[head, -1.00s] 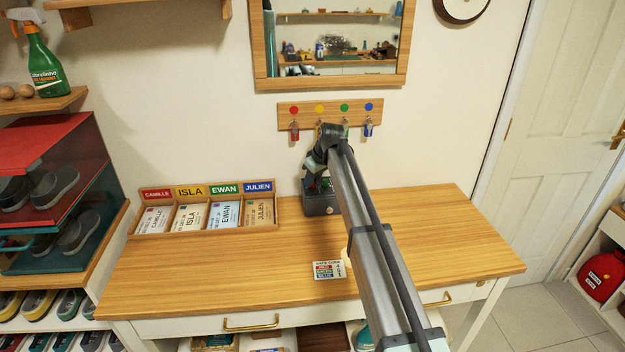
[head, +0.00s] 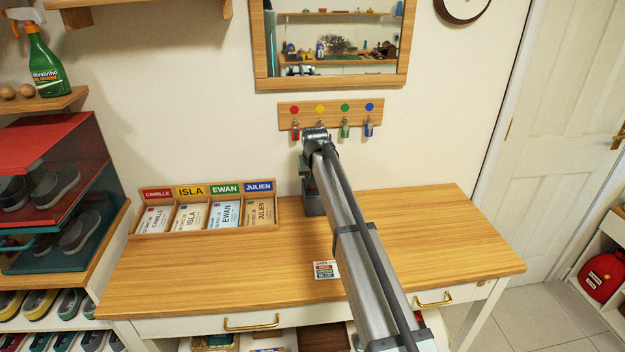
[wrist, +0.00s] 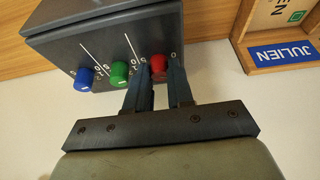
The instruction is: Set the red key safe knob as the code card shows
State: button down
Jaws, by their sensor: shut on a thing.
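The key safe (wrist: 120,35) is a dark grey box on the table against the wall. In the head view the safe (head: 313,200) is mostly hidden behind my arm. In the wrist view its face carries a blue knob (wrist: 84,79), a green knob (wrist: 120,73) and a red knob (wrist: 158,65), with white marks and digits. My gripper (wrist: 166,75) is shut on the red knob, one finger at each side. The knob's pointer setting cannot be read. The code card (head: 326,270) lies on the table, partly covered by my arm; its numbers are hidden.
A wooden tray (head: 140,224) with name cards stands left of the safe. Keys hang on a hook board (head: 330,110) above it, under a mirror (head: 334,84). The right part of the table (head: 440,240) is clear.

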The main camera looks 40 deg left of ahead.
jog(key=m+h, duration=0.1)
jog(key=m, duration=0.2)
jog(key=m+t+h, duration=0.1)
jog(key=m, duration=0.3)
jog(key=shift+a+h, duration=0.2)
jog(key=shift+h, duration=0.1)
jog(key=m+h, duration=0.1)
jog(key=m, duration=0.3)
jog(key=shift+a+m+h, duration=0.1)
jog(key=shift+m+h, duration=0.2)
jog(key=shift+h, duration=0.1)
jog(key=shift+m+g+h, duration=0.3)
jog(key=shift+m+h, duration=0.2)
jog(key=shift+m, duration=1)
jog(key=c, duration=1)
grip_release()
jog(key=shift+s+a+r, duration=0.1)
jog(key=shift+s+r, duration=0.1)
jog(key=shift+r, duration=0.25)
jog(key=s+a, duration=0.2)
jog(key=s, duration=0.1)
jog(key=s+a, duration=0.2)
jog(key=s, duration=0.2)
jog(key=s+a, duration=0.2)
jog(key=s, duration=0.1)
jog(key=shift+s+r, duration=0.1)
jog(key=shift+s, duration=0.1)
